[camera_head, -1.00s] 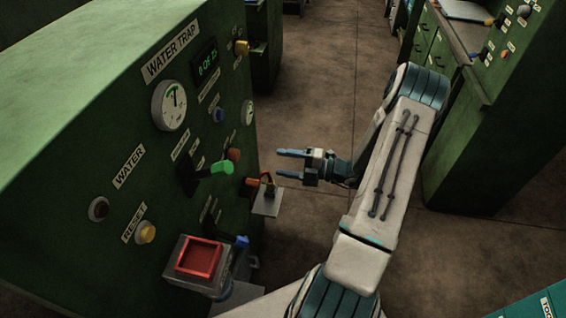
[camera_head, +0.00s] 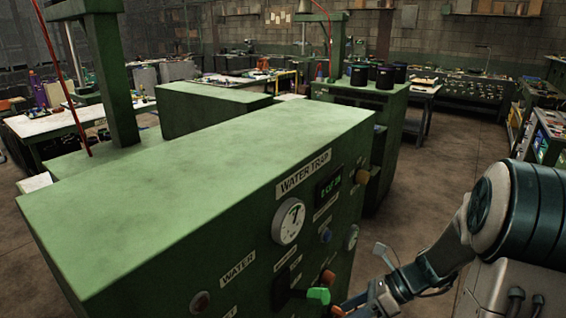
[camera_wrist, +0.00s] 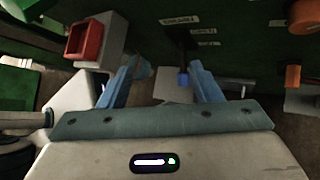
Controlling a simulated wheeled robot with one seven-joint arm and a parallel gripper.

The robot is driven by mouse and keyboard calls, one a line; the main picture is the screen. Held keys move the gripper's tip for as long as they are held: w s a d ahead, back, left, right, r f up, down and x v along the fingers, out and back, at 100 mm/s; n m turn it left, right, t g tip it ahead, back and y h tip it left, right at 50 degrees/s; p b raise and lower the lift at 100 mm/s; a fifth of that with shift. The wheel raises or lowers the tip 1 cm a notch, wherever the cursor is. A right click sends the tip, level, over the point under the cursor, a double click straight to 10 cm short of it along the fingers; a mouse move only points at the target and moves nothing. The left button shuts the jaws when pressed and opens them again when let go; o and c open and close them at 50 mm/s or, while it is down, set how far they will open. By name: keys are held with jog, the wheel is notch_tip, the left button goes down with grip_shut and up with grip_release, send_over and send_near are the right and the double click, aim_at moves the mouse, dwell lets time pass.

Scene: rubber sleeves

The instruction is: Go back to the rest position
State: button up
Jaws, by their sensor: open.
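My gripper (camera_wrist: 168,85) is open and empty in the wrist view, its two blue fingers spread apart. I cannot tell whether anything touches.
A red-rimmed square box (camera_wrist: 86,40) juts out at the upper left in the wrist view, and an orange knob (camera_wrist: 293,76) is at the right. A gauge (camera_head: 288,221) is on the cabinet front. Open floor (camera_head: 440,190) lies right of the cabinet. Benches stand behind.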

jog(key=s+r+n+t+h, duration=0.2)
jog(key=s+r+n+h, duration=0.3)
jog(key=n, duration=0.7)
jog(key=s+r+n+t+h, duration=0.2)
jog(key=s+r+n+h, duration=0.3)
jog(key=n, duration=0.7)
jog(key=shift+s+r+n+h, duration=0.3)
jog(key=shift+s+r, duration=0.3)
jog(key=shift+r, duration=0.2)
jog(key=c, duration=0.4)
jog(key=shift+s, duration=0.1)
jog(key=shift+c, duration=0.4)
